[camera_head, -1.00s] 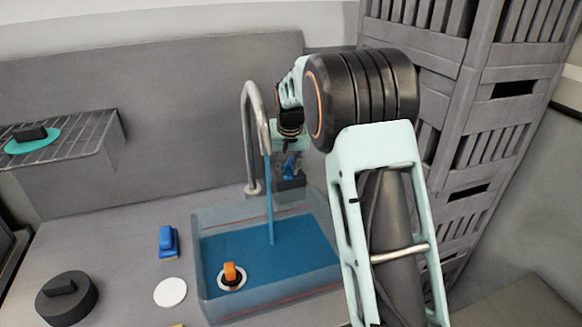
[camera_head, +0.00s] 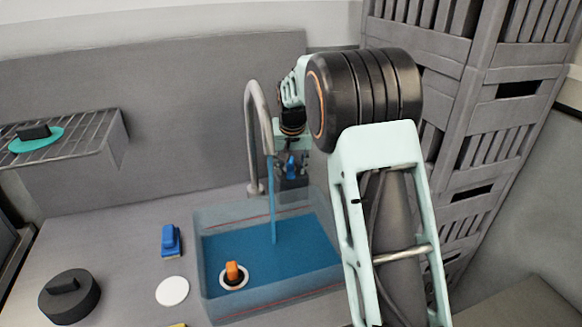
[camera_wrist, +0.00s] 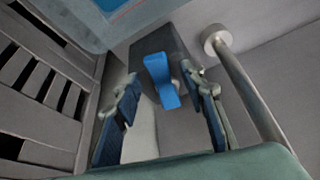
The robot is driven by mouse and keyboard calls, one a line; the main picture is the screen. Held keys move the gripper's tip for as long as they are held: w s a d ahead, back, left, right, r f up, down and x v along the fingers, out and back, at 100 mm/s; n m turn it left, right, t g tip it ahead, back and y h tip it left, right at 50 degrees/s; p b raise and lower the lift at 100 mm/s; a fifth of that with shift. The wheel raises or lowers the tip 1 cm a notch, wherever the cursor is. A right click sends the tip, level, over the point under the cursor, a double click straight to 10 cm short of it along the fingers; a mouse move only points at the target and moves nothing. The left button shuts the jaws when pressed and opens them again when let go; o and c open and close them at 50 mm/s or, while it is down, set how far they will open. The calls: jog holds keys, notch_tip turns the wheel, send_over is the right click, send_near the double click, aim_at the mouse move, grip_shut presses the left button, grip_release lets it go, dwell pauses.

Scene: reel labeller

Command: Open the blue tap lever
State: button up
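The blue tap lever (camera_wrist: 160,80) stands on a dark block (camera_wrist: 150,45) beside the tap's base. My gripper (camera_wrist: 161,75) is open, with one finger on each side of the lever. A gap shows on both sides, wider on the left, so I see no clear contact. In the head view, my gripper (camera_head: 291,150) is at the dark block behind the basin, and little of the lever can be told apart there. The curved metal tap (camera_head: 252,135) stands to the left, and a blue stream (camera_head: 272,205) runs from its spout into the basin.
The clear basin (camera_head: 205,285) holds blue water and an orange-handled plug (camera_head: 233,273). A blue item (camera_head: 171,240), a white disc (camera_head: 172,291) and a dark round weight (camera_head: 69,297) lie left of it. Grey crates (camera_head: 470,150) are stacked right. The tap's pipe (camera_wrist: 245,85) runs close to my right finger.

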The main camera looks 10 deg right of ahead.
jog(key=v, duration=1.1)
jog(key=shift+s+r, duration=0.25)
jog(key=shift+r, duration=0.1)
jog(key=shift+d+f, duration=0.2)
jog(key=shift+d, duration=0.05)
jog(key=c, duration=0.4)
jog(key=d+f+y, duration=0.1)
jog(key=d+f+y+b, duration=0.1)
jog(key=d, duration=0.1)
jog(key=d+f+y+b, duration=0.1)
jog(key=shift+s+d+f+n, duration=0.3)
jog(key=shift+s+d+f, duration=0.05)
jog(key=shift+s, duration=0.05)
grip_shut()
jog(key=w+f+y, duration=0.2)
jog(key=w+f, duration=0.3)
jog(key=f, duration=0.2)
jog(key=shift+a+f+n+t+y, duration=0.2)
jog(key=shift+a+n+t+y, duration=0.1)
jog(key=shift+a+t+y, duration=0.1)
